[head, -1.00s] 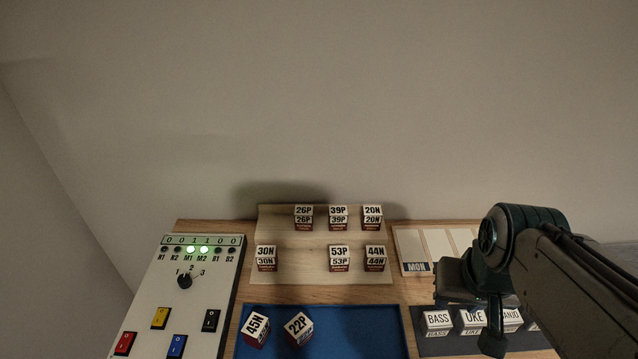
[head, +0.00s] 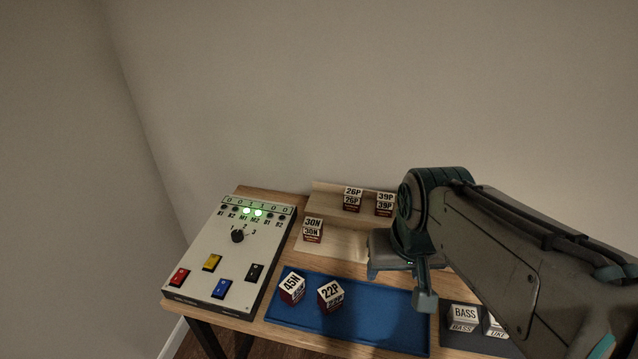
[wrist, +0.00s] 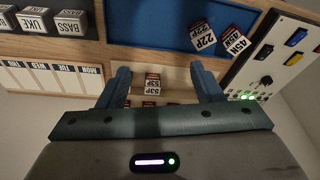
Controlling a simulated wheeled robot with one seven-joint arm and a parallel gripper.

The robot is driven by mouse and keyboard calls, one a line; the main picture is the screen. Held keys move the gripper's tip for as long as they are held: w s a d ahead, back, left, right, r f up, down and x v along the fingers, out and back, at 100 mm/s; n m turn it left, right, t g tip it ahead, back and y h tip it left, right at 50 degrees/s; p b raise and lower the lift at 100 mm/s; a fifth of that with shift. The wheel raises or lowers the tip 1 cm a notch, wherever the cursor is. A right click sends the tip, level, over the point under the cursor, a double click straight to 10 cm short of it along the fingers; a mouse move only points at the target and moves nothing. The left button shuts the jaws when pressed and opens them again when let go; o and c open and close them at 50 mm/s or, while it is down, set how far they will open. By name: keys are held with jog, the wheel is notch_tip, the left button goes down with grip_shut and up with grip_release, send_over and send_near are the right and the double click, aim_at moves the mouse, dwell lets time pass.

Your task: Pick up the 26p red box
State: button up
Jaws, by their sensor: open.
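A 53P box (wrist: 153,80) shows beyond the gap between the fingers. I cannot make out the 26P box in the wrist view.
A 39P box (head: 384,204) stands just right of the 26P box; a 30N box (head: 313,229) is nearer left. The 45N box (head: 292,287) and 22P box (head: 331,294) lie in the blue tray. A switch panel (head: 229,262) is at the left. Instrument-labelled blocks (head: 465,316) are at the right.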

jog(key=w+r+m, duration=0.3)
jog(key=w+m, duration=0.1)
jog(key=w, duration=0.4)
jog(key=m+g+p, duration=0.1)
jog(key=m+g, duration=0.2)
jog(key=m, duration=1.4)
send_over(354, 192)
notch_tip(354, 192, down, 7)
jog(key=f, duration=0.7)
jog(key=shift+w+a+f, duration=0.1)
jog(key=shift+w+a, duration=0.05)
jog(key=shift+w, duration=0.1)
jog(key=shift+s+f+p, duration=0.15)
jog(key=shift+f+p, duration=0.75)
jog(key=shift+f, duration=1.8)
jog(key=c, duration=1.1)
